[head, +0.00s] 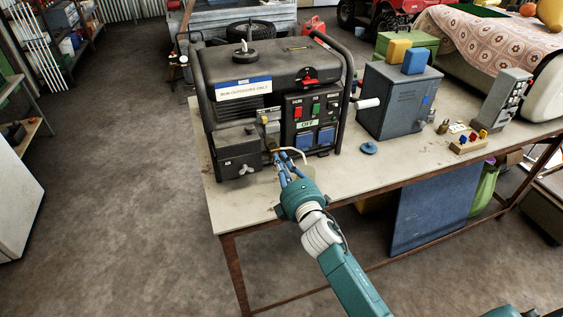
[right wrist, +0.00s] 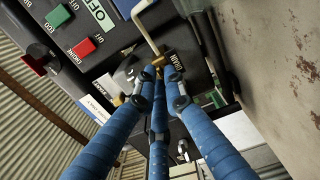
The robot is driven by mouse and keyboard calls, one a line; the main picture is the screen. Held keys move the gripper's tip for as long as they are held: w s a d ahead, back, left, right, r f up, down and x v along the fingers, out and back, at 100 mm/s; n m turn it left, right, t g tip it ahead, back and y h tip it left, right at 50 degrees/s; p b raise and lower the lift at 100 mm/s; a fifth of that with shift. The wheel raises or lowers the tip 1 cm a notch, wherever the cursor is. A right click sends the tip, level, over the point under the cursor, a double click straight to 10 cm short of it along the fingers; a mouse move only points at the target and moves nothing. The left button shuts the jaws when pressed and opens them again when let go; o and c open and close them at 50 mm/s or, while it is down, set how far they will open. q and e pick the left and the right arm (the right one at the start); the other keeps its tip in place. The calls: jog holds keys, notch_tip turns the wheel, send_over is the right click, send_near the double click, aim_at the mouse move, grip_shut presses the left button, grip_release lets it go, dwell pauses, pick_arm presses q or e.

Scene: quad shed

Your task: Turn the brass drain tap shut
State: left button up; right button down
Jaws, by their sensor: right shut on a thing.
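The brass drain tap (right wrist: 159,62) is on the lower front of the black generator (head: 225,85), beside a tag reading DRAIN (right wrist: 170,60). My right gripper (head: 277,158) reaches up to it from the front of the bench. In the right wrist view its blue fingers (right wrist: 160,76) close together on the small brass tap and hide most of it. The angle of the tap's handle is hard to tell. A pale bent pipe (right wrist: 146,30) runs close by the tap. My left gripper is not in view.
The generator stands on a pale workbench (head: 245,205). A grey-blue box (head: 395,105) and a blue round cap (head: 369,148) are to its right. A small rack with coloured pieces (head: 468,145) lies further right. The bench's front left corner is clear.

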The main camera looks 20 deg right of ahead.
jog(key=shift+f, duration=0.1)
jog(key=c, duration=1.8)
grip_release()
jog(key=s, duration=1.2)
jog(key=shift+d, duration=0.25)
